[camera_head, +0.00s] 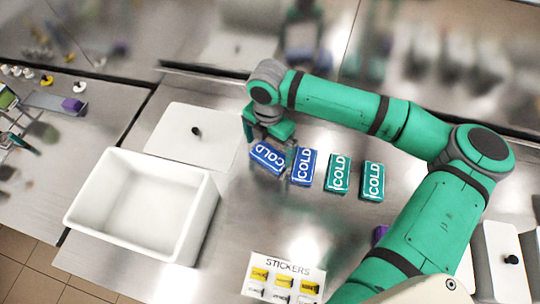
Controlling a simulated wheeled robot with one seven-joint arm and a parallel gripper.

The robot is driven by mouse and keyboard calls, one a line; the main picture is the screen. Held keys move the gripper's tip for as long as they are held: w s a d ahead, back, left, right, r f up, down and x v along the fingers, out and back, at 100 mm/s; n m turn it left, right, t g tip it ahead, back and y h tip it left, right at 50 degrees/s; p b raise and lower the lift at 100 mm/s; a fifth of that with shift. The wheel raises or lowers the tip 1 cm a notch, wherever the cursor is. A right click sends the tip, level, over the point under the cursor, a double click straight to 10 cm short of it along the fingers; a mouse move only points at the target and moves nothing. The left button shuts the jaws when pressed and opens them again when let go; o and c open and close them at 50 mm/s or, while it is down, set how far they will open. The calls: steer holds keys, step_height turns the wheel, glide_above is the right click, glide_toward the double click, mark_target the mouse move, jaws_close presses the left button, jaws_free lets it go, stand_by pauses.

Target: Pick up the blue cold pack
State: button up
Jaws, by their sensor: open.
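Two blue cold packs marked COLD lie on the steel counter, the left one (267,157) tilted and the other (304,167) beside it to the right. Two teal packs with the same word, one (338,174) and another (373,181), continue the row to the right. My gripper (270,142) is open, pointing down at the left blue pack. Its fingers are partly hidden, and I cannot tell whether they touch the pack.
An empty white bin (190,236) stands at the left front. A white lid with a black knob (180,148) lies behind it. A STICKERS sheet (283,279) lies at the front. Bare counter lies between the packs and the sheet.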

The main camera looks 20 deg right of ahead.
mark_target(270, 155)
steer(key=shift+d+f, duration=0.2)
steer(key=shift+f, duration=1.3)
steer(key=shift+w, duration=0.1)
steer(key=c, duration=0.8)
steer(key=shift+d, duration=0.1)
steer(key=shift+c, duration=0.7)
steer(key=shift+a+r, duration=0.15)
steer(key=shift+a, duration=0.05)
steer(key=shift+r, duration=0.6)
steer(key=s+d+r, duration=0.4)
steer(key=s+r, duration=0.7)
steer(key=s, duration=0.2)
steer(key=shift+s+d+r, duration=0.15)
steer(key=shift+s+r, duration=0.15)
steer(key=shift+s, duration=0.1)
